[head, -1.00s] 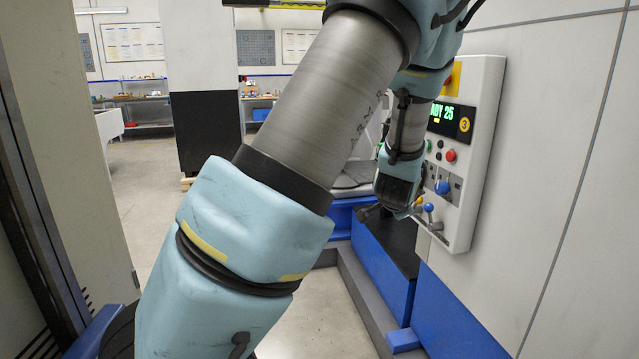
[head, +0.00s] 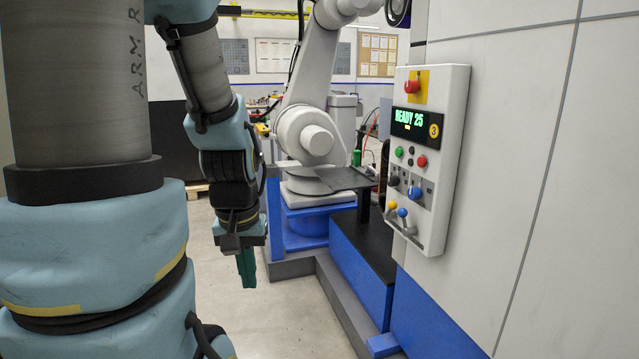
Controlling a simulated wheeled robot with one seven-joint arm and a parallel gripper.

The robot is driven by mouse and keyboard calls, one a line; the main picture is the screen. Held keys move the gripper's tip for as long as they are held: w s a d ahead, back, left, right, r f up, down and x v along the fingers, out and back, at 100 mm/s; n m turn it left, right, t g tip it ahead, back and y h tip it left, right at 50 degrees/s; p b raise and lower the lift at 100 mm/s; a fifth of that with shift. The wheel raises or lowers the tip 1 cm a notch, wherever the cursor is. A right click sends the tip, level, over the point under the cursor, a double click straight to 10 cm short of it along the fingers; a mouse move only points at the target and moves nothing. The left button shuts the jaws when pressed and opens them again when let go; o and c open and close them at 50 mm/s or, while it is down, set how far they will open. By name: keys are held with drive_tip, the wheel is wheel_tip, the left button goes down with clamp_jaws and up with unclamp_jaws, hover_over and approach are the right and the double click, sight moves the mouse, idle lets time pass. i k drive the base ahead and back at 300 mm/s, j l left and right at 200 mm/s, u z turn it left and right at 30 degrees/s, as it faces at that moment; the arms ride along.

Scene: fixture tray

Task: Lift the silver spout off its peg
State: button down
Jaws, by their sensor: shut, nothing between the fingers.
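I cannot make out the silver spout or its peg in the head view. My gripper (head: 247,284) hangs pointing down in the middle left of the head view, with teal fingers. It is shut and holds nothing. It is over open floor, left of the blue base and the control panel, and touches nothing that I can see. A dark flat plate (head: 345,179) stands on a post to the right of my gripper. I see no spout on it.
A control panel (head: 455,150) reading "READY 25" juts from the right wall. A white robot arm (head: 308,130) stands on a blue base (head: 305,222) behind. A blue bench with a black top (head: 362,250) lies below the panel. Pale floor (head: 285,325) is clear in front.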

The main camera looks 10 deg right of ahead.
sight(369, 169)
drive_tip(key=i+z, duration=0.1)
drive_tip(key=i, duration=1)
drive_tip(key=i+j+z, duration=0.15)
drive_tip(key=i, duration=0.35)
drive_tip(key=i+j+z, duration=0.1)
drive_tip(key=i, duration=0.45)
drive_tip(key=i+j, duration=0.15)
drive_tip(key=i, duration=0.4)
drive_tip(key=i+j+z, duration=0.15)
drive_tip(key=i, duration=0.4)
drive_tip(key=i+j+z, duration=0.1)
drive_tip(key=i, duration=0.4)
drive_tip(key=j, duration=0.1)
